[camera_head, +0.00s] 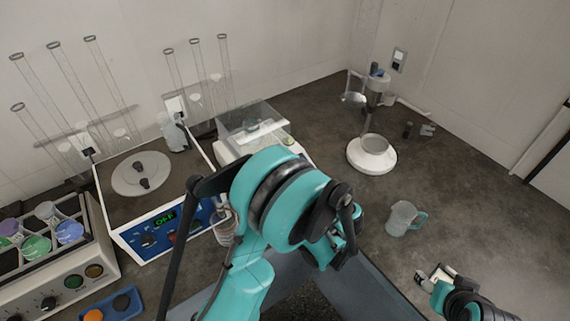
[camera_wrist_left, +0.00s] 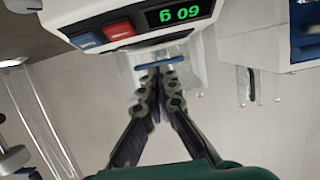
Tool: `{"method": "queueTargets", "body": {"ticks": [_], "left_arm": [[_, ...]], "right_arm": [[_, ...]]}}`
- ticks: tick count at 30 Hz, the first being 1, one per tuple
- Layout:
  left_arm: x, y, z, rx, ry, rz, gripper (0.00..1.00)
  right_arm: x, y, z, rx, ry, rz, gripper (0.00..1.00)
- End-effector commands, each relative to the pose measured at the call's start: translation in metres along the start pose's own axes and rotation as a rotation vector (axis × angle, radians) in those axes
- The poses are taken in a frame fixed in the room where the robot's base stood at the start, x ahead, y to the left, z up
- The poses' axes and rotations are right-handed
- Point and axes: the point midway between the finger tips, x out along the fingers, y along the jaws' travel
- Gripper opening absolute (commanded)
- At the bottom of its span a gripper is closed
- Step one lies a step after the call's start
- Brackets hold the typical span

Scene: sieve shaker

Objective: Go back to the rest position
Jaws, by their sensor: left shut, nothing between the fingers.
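My left arm (camera_head: 285,195) fills the middle of the head view and hides its own gripper there. In the left wrist view, my left gripper (camera_wrist_left: 157,76) is shut and empty, its fingertips together. They overlap a clear piece with a blue strip (camera_wrist_left: 160,63) below a white instrument; I cannot tell whether they touch it. My right gripper (camera_head: 440,279) is at the lower right of the head view, over the dark bench; its jaws are too small to read.
The white instrument (camera_wrist_left: 130,20) has a lit green display. A box with a blue panel (camera_head: 150,238) reading OFF stands left, beside a tube rack (camera_head: 62,262). A glass mug (camera_head: 402,219) and a white-based stand (camera_head: 362,164) stand right. The bench between mug and wall is mostly clear.

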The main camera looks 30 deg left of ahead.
Motion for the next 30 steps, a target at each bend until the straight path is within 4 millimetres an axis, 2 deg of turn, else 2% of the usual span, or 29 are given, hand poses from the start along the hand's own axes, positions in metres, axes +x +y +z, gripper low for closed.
{"method": "queueTargets", "body": {"ticks": [11,17,23,30], "left_arm": [[-0.004,-0.003,0.002,0.027,-0.028,0.005,0.00],[-0.010,-0.021,-0.006,0.207,-0.220,0.074,0.00],[-0.038,-0.050,-0.008,0.409,-0.439,0.253,0.00],[-0.091,-0.084,-0.005,0.561,-0.588,0.548,0.00]], "right_arm": [[0.000,0.000,0.000,0.000,0.000,0.000,0.62],[0.000,0.000,0.000,0.000,0.000,0.000,0.62],[0.000,0.000,0.000,0.000,0.000,0.000,0.62],[0.000,0.000,0.000,0.000,0.000,0.000,0.62]]}}
